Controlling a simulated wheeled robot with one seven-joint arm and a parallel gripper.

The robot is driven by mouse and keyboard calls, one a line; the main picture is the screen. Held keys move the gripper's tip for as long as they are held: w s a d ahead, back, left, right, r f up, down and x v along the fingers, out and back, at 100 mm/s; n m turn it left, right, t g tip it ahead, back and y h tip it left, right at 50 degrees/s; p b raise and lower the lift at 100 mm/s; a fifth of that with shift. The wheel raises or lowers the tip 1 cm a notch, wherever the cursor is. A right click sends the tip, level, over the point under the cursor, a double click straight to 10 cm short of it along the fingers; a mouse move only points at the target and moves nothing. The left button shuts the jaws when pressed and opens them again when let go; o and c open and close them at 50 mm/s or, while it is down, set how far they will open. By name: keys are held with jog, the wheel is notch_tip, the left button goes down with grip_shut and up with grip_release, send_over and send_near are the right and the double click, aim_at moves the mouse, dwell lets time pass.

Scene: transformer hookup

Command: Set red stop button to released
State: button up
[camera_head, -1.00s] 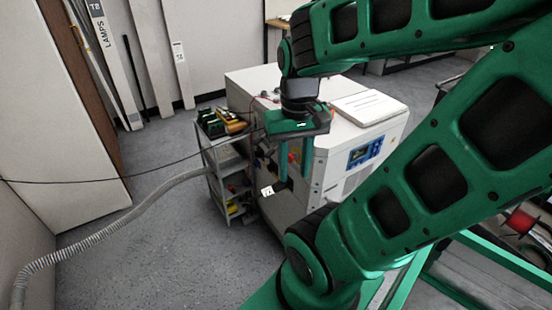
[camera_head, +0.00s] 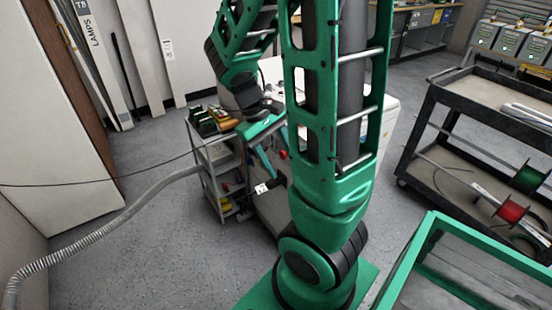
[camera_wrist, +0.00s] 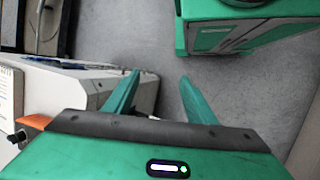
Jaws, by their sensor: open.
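A small red part that looks like the red stop button (camera_head: 283,154) shows on the side of the white cabinet (camera_head: 268,207), close to the right of my gripper. It is too small to tell whether it is pressed or released. My gripper (camera_head: 271,165) is open and empty beside the cabinet. The cabinet (camera_wrist: 75,88) lies left of and behind the fingers there. I cannot make out the red button in the wrist view. My arm hides most of the cabinet in the head view.
A grey shelf cart (camera_head: 214,170) with tools on top stands left of the cabinet. A grey hose (camera_head: 110,222) and a dark cable cross the left side. A dark two-tier cart (camera_head: 470,150) with wire spools stands at right.

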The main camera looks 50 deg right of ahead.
jog(key=w+d+f+n+g+h, duration=0.35)
jog(key=w+f+n+h, duration=0.4)
jog(key=f, duration=0.25)
jog(key=n+t+h, duration=0.3)
jog(key=n+h, duration=0.5)
send_near(281, 156)
jog(key=shift+t, duration=0.25)
jog(key=x, duration=0.8)
jog(key=shift+s+d+r, duration=0.15)
jog(key=shift+s+d, duration=0.05)
